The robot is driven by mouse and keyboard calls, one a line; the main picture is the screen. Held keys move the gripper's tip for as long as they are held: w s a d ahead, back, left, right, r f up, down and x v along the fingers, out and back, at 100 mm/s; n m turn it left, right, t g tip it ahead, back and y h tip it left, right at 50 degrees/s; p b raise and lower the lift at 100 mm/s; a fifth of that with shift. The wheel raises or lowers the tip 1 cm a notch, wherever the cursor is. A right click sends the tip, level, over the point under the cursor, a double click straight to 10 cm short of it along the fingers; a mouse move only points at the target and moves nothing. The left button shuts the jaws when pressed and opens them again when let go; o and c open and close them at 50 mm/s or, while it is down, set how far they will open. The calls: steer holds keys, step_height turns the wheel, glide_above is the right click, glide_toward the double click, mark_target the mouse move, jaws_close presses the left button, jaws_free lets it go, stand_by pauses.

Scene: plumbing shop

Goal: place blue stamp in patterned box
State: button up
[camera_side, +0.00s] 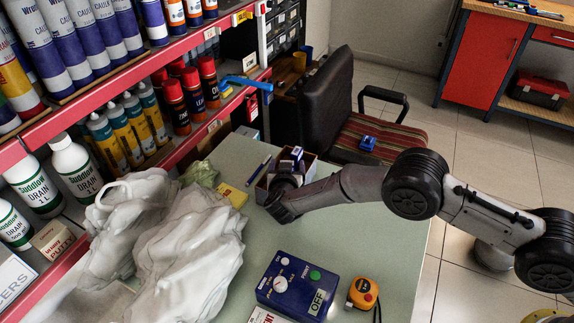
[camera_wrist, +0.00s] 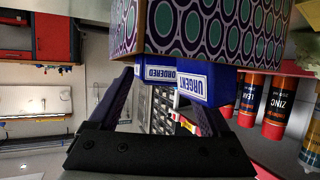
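The patterned box (camera_wrist: 215,30), with purple and teal circles, fills the top of the wrist view. In the side view the box (camera_side: 311,170) stands on the green table by the far edge. A blue block lettered URGENT and ORDERED (camera_wrist: 190,84) shows past the box's rim in the wrist view; it looks like a stamp. A blue item (camera_side: 297,154) also shows at the box in the side view. My gripper (camera_wrist: 160,90) has its fingers spread, with no clear grip on the block; the tips are partly hidden. A small blue stamp-like object (camera_side: 367,143) lies on the chair seat.
A crumpled whitish plastic bag (camera_side: 190,245), a blue control box (camera_side: 298,287) and an orange tape measure (camera_side: 362,293) are on the table. A yellow sponge (camera_side: 232,194) and a pen (camera_side: 258,170) lie left of the box. Shelves (camera_side: 150,65) with cans border the left.

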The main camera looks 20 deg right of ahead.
steer(key=shift+s, duration=0.1)
steer(key=v, duration=1.2)
steer(key=shift+r, duration=0.3)
steer(key=w+d+r+n+y, duration=0.1)
steer(key=w+r+y, duration=0.15)
steer(key=r, duration=0.45)
steer(key=w+d+r+y, duration=0.2)
steer(key=r+y, duration=0.1)
steer(key=r, duration=0.5)
steer(key=s+d+r+n+y, duration=0.35)
steer(key=s+d+r, duration=0.5)
steer(key=r, duration=0.35)
steer(key=s+d+f+g+h, duration=0.1)
steer(key=s+d+f+g, duration=0.1)
steer(key=s+d, duration=0.5)
steer(key=s+d+f+g+h, duration=0.1)
steer(key=s+d, duration=0.6)
steer(key=s, duration=0.7)
steer(key=s+d+f+g+h, duration=0.2)
steer(key=s+d, duration=0.5)
steer(key=s, duration=0.4)
steer(key=shift+s+f+g, duration=0.25)
steer(key=shift+f+g, duration=0.45)
steer(key=shift+g, duration=0.3)
